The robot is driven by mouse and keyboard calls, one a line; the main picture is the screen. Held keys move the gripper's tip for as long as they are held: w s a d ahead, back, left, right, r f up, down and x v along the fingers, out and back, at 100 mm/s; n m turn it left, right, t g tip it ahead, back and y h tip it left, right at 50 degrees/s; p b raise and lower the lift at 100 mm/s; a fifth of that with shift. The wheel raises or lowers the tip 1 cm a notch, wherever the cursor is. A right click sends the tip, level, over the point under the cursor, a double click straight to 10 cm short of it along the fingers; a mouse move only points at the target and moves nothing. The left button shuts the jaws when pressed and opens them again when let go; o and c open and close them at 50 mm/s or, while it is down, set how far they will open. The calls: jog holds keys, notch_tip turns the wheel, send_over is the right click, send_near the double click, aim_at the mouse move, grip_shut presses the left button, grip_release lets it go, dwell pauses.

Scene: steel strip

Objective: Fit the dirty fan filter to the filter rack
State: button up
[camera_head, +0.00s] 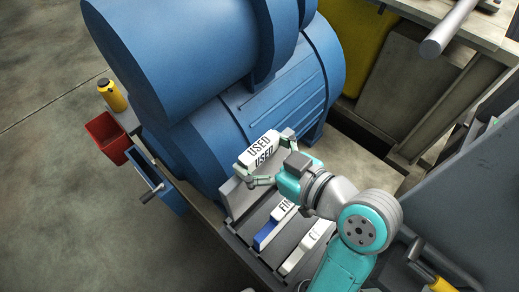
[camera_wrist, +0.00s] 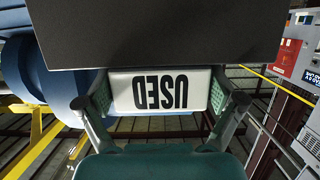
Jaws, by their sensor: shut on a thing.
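The dirty fan filter (camera_head: 257,151) has a white edge piece marked USED and is gripped in front of the blue fan housing. In the wrist view its USED label (camera_wrist: 160,91) appears upside down between the fingers, with a broad dark panel (camera_wrist: 155,35) above it. My gripper (camera_head: 272,163) is shut on the white piece, one finger at each end. The filter rack (camera_head: 235,236) lies below, with grey walls and slots. I cannot tell whether the filter's lower part touches the rack; a pale grey upright panel (camera_head: 238,198) shows beneath it.
A blue-and-white piece (camera_head: 268,233) marked FI and a white piece (camera_head: 307,246) marked C sit in the rack, partly hidden by my arm. The large blue fan (camera_head: 180,60) stands behind. A red bin (camera_head: 108,138) and yellow bottle (camera_head: 112,95) are at the left. Open floor lies left.

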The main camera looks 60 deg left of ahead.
aim_at(263, 170)
jog(key=shift+f, duration=5.5)
jog(key=shift+r, duration=0.1)
